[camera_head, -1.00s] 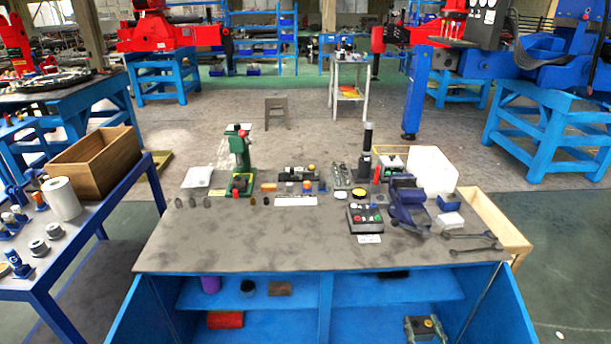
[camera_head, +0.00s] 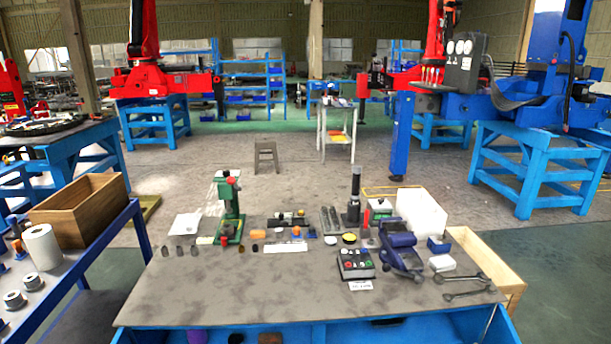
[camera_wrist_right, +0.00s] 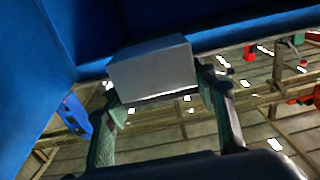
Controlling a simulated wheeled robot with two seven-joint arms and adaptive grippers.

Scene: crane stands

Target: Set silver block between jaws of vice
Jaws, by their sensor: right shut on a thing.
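The silver block (camera_wrist_right: 152,70) shows in the right wrist view as a plain grey box between the two fingers of my right gripper (camera_wrist_right: 160,88). The gripper is shut on it, with blue panels close above and to the left. The vice (camera_head: 400,250) is dark blue and stands on the right part of the grey bench top (camera_head: 240,298) in the head view. The gap between its jaws is too small to make out. Neither gripper shows in the head view, and my left gripper is in no view.
A black button box (camera_head: 356,264) stands just left of the vice. A small white block (camera_head: 441,263) and wrenches (camera_head: 465,288) lie to its right. A green press (camera_head: 229,205) stands at the back left. The front left of the bench top is clear.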

